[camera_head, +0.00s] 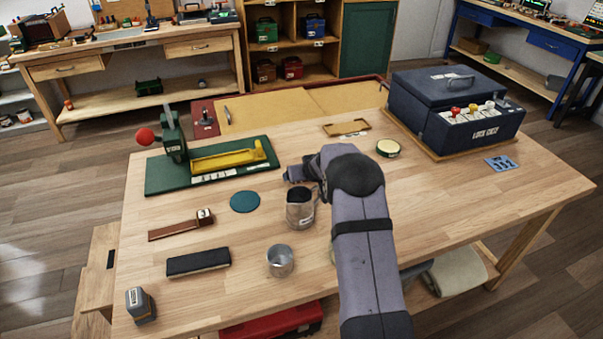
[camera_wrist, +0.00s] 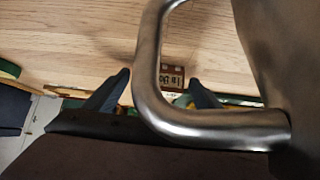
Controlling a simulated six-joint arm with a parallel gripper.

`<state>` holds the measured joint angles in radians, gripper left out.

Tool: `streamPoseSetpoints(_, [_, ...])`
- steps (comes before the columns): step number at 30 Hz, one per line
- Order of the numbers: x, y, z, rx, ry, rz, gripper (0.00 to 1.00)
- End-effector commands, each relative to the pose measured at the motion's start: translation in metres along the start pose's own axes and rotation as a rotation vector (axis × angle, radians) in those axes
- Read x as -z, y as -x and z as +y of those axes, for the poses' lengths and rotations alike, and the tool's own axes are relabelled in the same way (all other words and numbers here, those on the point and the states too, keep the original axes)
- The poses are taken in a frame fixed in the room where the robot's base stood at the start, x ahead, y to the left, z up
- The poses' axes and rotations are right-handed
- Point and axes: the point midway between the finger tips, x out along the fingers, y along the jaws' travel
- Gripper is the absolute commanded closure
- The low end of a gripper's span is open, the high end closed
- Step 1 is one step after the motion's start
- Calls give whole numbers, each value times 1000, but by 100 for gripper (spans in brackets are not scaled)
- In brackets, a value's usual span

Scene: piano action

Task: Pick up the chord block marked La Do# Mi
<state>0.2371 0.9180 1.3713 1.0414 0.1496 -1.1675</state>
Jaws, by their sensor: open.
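In the wrist view a small brown block (camera_wrist: 173,77) with pale lettering lies on the wooden tabletop. The lettering is too small and blurred to read, so I cannot tell if it is the La Do# Mi block. My gripper (camera_wrist: 160,80) is open, with a dark finger on either side of the view and the block visible between them. A curved metal handle (camera_wrist: 148,75) crosses close in front of the camera and hides part of this space. In the head view my arm covers the fingertips, and I cannot make out the block there.
A metal jug (camera_head: 300,211) stands close beside my wrist, with a metal cup (camera_head: 280,262) nearer. A green base with a yellow piece (camera_head: 228,160) is at left. A dark blue case (camera_head: 455,105) stands at back right. The tabletop's right front is clear.

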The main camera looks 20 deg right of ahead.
Motion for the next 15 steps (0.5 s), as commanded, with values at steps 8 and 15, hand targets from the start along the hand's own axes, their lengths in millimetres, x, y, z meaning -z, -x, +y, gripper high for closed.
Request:
streamPoseSetpoints(8, [0, -2, 0, 0, 0, 1, 23])
streamPoseSetpoints(15, [0, -2, 0, 0, 0, 1, 68])
